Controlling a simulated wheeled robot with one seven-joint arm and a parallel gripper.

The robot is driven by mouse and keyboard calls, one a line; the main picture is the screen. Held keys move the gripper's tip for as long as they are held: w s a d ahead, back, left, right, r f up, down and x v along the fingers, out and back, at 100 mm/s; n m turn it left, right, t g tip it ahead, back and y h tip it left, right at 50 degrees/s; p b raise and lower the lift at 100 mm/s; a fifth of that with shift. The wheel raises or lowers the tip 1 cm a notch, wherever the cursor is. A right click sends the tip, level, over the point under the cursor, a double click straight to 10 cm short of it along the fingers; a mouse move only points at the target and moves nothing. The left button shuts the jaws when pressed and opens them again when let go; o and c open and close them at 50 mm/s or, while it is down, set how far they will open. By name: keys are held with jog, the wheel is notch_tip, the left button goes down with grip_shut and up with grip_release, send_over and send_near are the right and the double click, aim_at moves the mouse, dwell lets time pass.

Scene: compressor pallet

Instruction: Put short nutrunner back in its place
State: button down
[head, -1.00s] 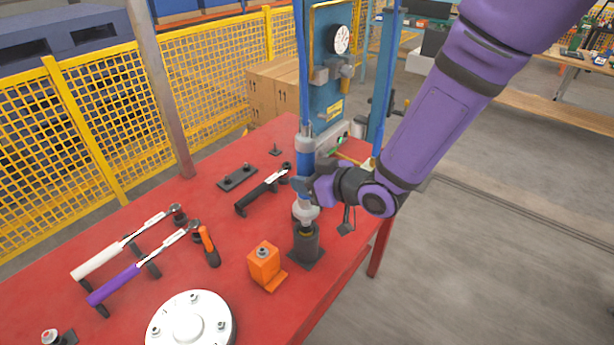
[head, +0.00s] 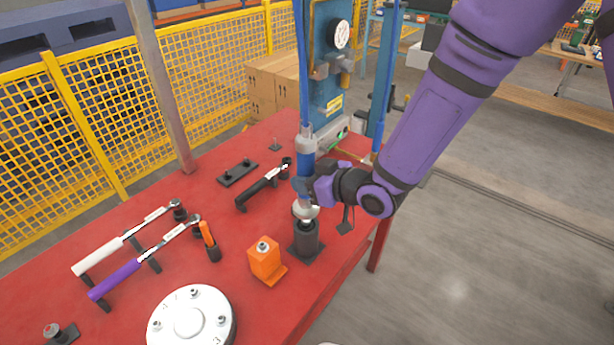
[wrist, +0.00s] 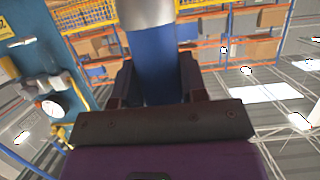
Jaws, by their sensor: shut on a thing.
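The short nutrunner (head: 305,164) is an upright tool with a blue body, a silver collar on top and a silver lower end, hanging from a blue hose. My gripper (head: 304,188) is shut around its blue body. In the wrist view the blue body (wrist: 162,72) stands between the dark fingers of my gripper (wrist: 160,82), with the silver collar above. The nutrunner's lower end is directly over a dark cylindrical holder (head: 306,240) on a square base. I cannot tell whether the tip is inside it.
The red table (head: 215,275) carries an orange block (head: 265,259) left of the holder, a round silver flange (head: 190,322), and white (head: 100,256), purple (head: 116,279) and black (head: 262,187) wrenches. A blue machine column (head: 328,75) with a gauge stands behind. Open floor lies right.

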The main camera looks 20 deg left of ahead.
jog(key=shift+f, duration=2.6)
dwell(1.0)
jog(key=c, duration=0.6)
grip_release()
jog(key=shift+f, duration=0.1)
jog(key=v, duration=1.1)
jog(key=shift+w, duration=0.15)
